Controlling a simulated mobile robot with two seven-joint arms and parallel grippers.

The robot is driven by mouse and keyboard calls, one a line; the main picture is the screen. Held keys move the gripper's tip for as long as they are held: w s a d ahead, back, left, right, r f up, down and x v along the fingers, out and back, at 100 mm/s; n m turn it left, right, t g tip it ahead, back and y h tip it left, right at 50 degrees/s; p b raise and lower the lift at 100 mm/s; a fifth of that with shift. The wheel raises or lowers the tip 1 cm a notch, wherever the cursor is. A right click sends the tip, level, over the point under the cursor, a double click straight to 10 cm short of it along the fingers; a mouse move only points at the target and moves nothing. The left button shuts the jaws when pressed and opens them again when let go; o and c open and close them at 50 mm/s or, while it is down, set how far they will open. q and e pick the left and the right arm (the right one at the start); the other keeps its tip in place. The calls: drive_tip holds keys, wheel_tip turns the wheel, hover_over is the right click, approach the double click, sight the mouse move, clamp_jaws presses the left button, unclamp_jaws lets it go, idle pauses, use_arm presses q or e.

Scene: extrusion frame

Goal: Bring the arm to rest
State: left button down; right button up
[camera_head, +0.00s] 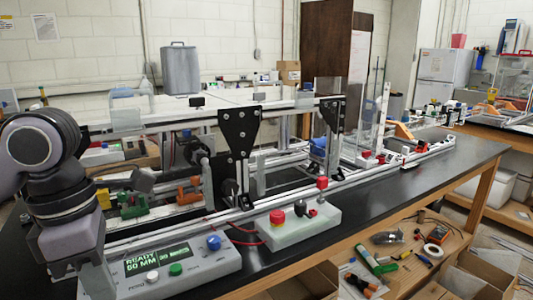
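My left arm comes in at the left edge and bends downward. Its gripper (97,279) is low at the left, beside the left end of a grey control box (205,266). The fingers are seen edge-on, so I cannot tell whether they are open or whether they touch the box. My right arm and gripper are not in view.
An aluminium extrusion frame (170,119) with black plates (238,133) stands along the black table (475,152). A white box with red buttons (300,232) sits in front of it. A lower wooden shelf holds tape, tools and cardboard boxes. The table's right end is clear.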

use_arm(q)
drive_tip(key=s+d+n+g+h, duration=0.3)
drive_tip(key=d+n+g+h, duration=0.2)
drive_tip(key=d+h, duration=1.35)
drive_tip(key=w+a+f+n+t, duration=0.2)
drive_tip(key=w+f+n+t, duration=0.15)
drive_tip(key=n+t, duration=0.7)
drive_tip(key=w+a+f+n+t, duration=0.25)
drive_tip(key=w+n+t, duration=0.25)
drive_tip(key=n+t, duration=0.5)
drive_tip(key=w+a+f+n+t+y, duration=0.1)
drive_tip(key=a+f+n+t+y, duration=0.35)
drive_tip(key=f+n+y, duration=0.75)
drive_tip(key=s+a+f+n+g+y, duration=0.2)
drive_tip(key=s+a+f+n+g, duration=0.2)
drive_tip(key=f, duration=0.6)
drive_tip(key=s+a+f+n+g+y, duration=0.3)
drive_tip(key=s+a+f+n+g, duration=0.1)
drive_tip(key=s+f, duration=0.5)
drive_tip(key=shift+s+a+f+g, duration=0.15)
drive_tip(key=shift+f+g, duration=0.45)
drive_tip(key=shift+f, duration=0.15)
